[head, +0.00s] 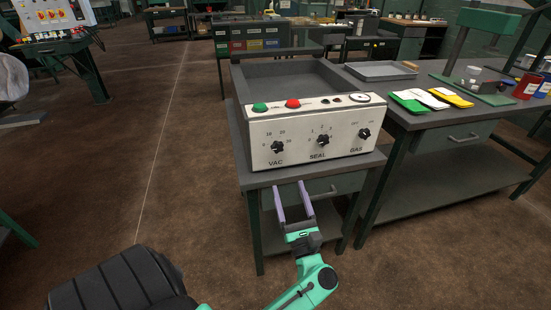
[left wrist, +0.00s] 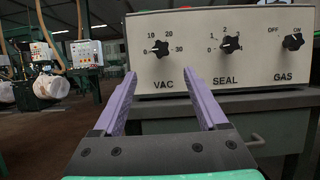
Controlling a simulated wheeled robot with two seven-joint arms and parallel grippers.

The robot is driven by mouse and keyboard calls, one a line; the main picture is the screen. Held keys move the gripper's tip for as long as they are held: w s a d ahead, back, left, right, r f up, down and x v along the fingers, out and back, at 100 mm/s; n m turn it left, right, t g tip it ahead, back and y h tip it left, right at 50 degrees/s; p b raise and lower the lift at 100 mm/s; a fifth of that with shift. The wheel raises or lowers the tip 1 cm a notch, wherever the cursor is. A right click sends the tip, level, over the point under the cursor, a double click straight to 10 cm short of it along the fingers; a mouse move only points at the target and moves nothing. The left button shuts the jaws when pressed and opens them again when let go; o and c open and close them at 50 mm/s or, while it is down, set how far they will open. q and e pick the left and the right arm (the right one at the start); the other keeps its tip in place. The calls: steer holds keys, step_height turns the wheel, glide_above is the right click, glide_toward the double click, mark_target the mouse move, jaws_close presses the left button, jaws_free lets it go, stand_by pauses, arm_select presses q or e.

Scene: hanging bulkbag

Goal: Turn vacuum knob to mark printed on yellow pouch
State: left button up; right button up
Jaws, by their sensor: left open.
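The vacuum knob (head: 278,147) is a black lobed knob above the word VAC at the left of the machine's cream front panel. It also shows in the left wrist view (left wrist: 160,48), with 0, 10, 20 and 30 printed around it. I cannot tell clearly which number it points to. The yellow pouch (head: 450,97) lies on the right-hand bench; any print on it is too small to read. My left gripper (head: 291,187) is open and empty, in front of and below the panel. In the left wrist view its purple fingers (left wrist: 160,80) point towards the VAC knob, apart from it.
The SEAL knob (head: 323,142) and GAS knob (head: 364,134) sit to the right on the panel. A green button (head: 260,107) and red button (head: 292,104) are above. Green (head: 408,106) and white pouches lie beside the yellow one.

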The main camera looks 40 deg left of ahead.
mark_target(278, 150)
arm_select(q)
steer(key=p+x, duration=0.2)
steer(key=x, duration=1.1)
steer(key=shift+w+r, duration=0.1)
steer(key=shift+w, duration=0.05)
arm_select(e)
steer(key=r, duration=0.2)
steer(key=a+r, duration=0.1)
steer(key=shift+w, duration=0.25)
steer(key=shift+d, duration=0.1)
arm_select(q)
jaws_close()
steer(key=shift+p, duration=0.3)
steer(key=shift+m, duration=0.3)
arm_select(e)
steer(key=shift+r, duration=0.15)
